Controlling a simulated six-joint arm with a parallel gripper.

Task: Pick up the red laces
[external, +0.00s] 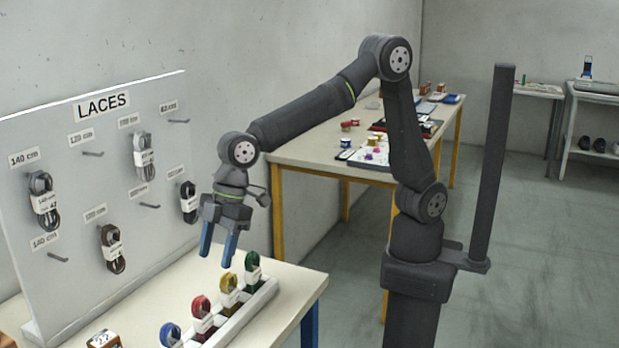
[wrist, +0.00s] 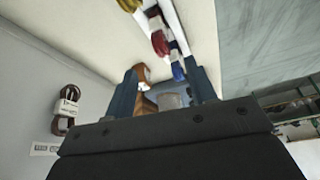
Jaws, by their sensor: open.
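The red laces (external: 201,308) are a banded bundle standing in a white rack (external: 237,318) on the table, between the blue laces (external: 170,334) and the yellow laces (external: 228,283). Green laces (external: 252,262) stand at the rack's far end. My gripper (external: 219,256) is open and empty, its blue fingers pointing down above the table, above and behind the red laces in the external view. In the wrist view the red laces (wrist: 159,42) lie above the gap between my fingers (wrist: 163,88), apart from them.
A grey board (external: 150,225) marked LACES stands left of my gripper, with pegs and several hanging bundles. A small labelled box (external: 104,339) sits at the table's front. Another table (external: 300,151) with small items stands behind.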

